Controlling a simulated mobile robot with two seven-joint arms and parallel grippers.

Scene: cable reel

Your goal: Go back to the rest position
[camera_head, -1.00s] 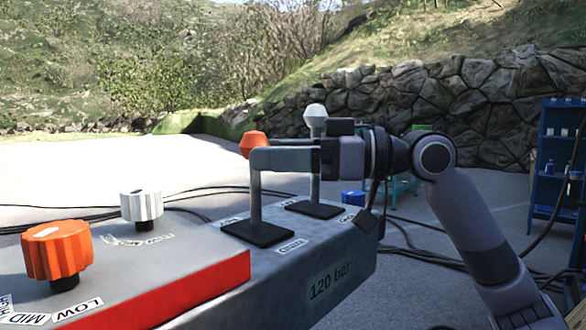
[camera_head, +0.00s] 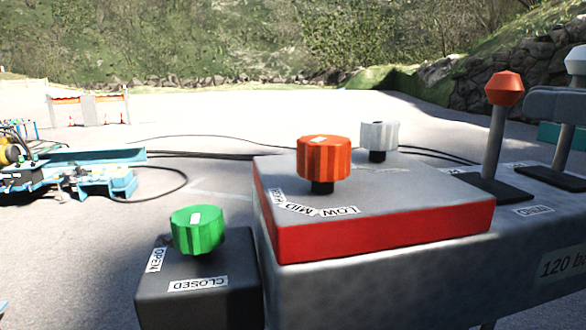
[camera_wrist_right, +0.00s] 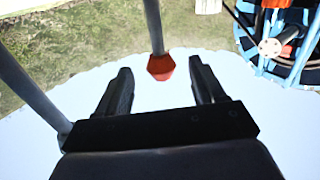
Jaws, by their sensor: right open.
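My right gripper (camera_head: 545,104) shows at the right edge of the head view, cut off by the frame, beside the lever with the orange knob (camera_head: 504,88). In the right wrist view my gripper (camera_wrist_right: 160,68) is open. Its two dark fingers are apart, with the orange knob (camera_wrist_right: 161,67) seen between their tips and a gap on each side. I cannot tell its depth from the fingers. A second lever with a pale knob (camera_head: 576,61) stands behind the gripper in the head view. My left gripper is not in view.
The control panel carries an orange dial (camera_head: 324,158), a white dial (camera_head: 379,136) and a green dial (camera_head: 198,230) on a lower box. Blue machinery (camera_head: 95,175) stands on the ground at left. Cables lie behind the panel. The paved ground beyond is mostly clear.

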